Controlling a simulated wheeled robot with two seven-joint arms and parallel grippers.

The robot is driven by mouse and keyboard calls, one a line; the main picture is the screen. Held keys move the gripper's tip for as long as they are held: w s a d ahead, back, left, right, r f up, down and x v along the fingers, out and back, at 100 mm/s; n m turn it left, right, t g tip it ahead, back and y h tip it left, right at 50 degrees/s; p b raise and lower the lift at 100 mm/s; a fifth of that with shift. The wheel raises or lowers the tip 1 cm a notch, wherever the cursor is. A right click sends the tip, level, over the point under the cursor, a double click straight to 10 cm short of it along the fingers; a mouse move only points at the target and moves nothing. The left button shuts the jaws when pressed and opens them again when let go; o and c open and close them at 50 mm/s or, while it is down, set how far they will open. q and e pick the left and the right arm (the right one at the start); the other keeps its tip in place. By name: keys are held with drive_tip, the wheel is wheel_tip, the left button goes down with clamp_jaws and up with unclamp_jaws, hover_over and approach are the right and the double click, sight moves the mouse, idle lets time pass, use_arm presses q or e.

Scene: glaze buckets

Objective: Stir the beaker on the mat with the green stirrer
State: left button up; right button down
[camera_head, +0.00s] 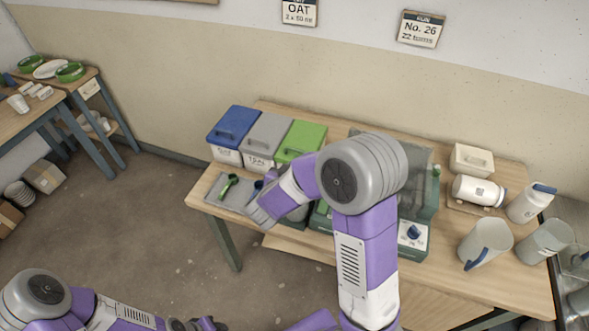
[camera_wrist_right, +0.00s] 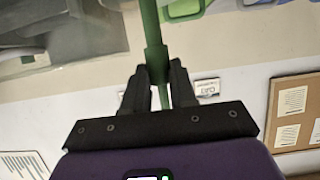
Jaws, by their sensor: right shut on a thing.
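My right gripper (camera_wrist_right: 157,76) is shut on the green stirrer (camera_wrist_right: 152,28), whose shaft runs between the fingers and out of the top of the wrist view. In the head view my right forearm reaches left over the table, and its fingers and the stirrer cannot be made out. I cannot pick out a beaker on a mat; my right arm covers the middle of the table. My left gripper (camera_head: 207,324) is low at the bottom edge of the head view, too small to tell open from shut.
Blue (camera_head: 233,123), grey (camera_head: 267,134) and green-lidded (camera_head: 301,139) bins stand at the table's back left. A grey tray (camera_head: 227,203) with a green scoop (camera_head: 228,184) lies in front. Pitchers (camera_head: 485,241) and a tipped white jar (camera_head: 475,190) are at the right.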

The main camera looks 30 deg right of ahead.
drive_tip(key=shift+w+a, duration=0.1)
drive_tip(key=shift+a, duration=0.45)
drive_tip(key=shift+d, duration=0.1)
drive_tip(key=shift+d+p, duration=0.3)
drive_tip(key=shift+d, duration=0.85)
drive_tip(key=shift+a, duration=0.1)
drive_tip(key=shift+a+p, duration=0.35)
drive_tip(key=shift+a, duration=0.85)
drive_tip(key=shift+d, duration=0.1)
